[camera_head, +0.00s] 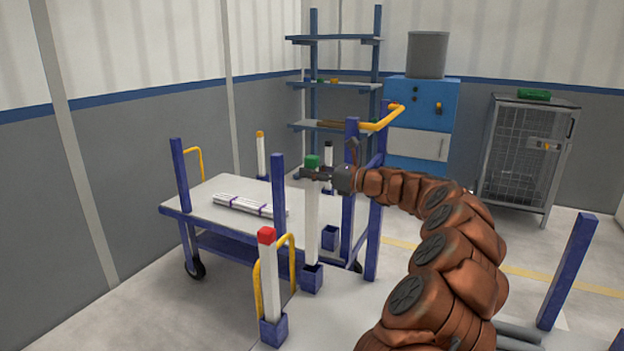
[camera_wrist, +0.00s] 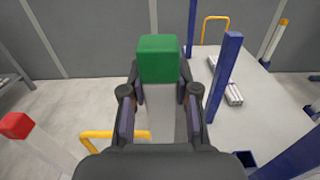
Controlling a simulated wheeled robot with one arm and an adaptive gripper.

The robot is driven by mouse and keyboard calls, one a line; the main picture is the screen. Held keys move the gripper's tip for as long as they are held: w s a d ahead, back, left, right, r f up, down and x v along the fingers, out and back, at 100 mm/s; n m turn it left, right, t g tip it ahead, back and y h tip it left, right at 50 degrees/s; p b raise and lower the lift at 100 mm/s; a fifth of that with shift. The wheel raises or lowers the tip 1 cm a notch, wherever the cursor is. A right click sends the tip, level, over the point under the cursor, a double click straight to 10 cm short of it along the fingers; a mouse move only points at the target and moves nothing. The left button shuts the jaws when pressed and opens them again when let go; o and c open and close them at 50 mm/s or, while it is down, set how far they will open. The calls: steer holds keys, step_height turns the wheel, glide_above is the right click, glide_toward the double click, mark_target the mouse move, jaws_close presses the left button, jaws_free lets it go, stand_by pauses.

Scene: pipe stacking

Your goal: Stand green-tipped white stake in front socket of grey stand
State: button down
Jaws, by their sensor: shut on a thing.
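The white stake with the green tip (camera_head: 312,210) is upright in the head view. My gripper (camera_head: 315,174) is shut on it just below the green tip. In the wrist view the green tip (camera_wrist: 159,58) rises between the two fingers. The stake's lower end meets the top of a blue socket (camera_head: 312,280) at the edge of a pale grey surface (camera_head: 345,300), which may be the grey stand. I cannot tell how deep it sits. Another blue socket (camera_head: 330,237) behind it looks empty. A red-tipped white stake (camera_head: 268,280) stands in a nearer blue socket (camera_head: 272,331).
A blue-framed cart (camera_head: 195,196) with a bundle of white bars (camera_head: 240,205) stands behind on the left. Blue posts (camera_head: 278,185) and yellow handles (camera_head: 292,262) rise close to the stake. Shelves, a blue cabinet and a wire cage stand farther back.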

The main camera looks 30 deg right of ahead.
steer(key=shift+r+p, duration=5.1)
steer(key=shift+p, duration=0.6)
steer(key=shift+f, duration=0.1)
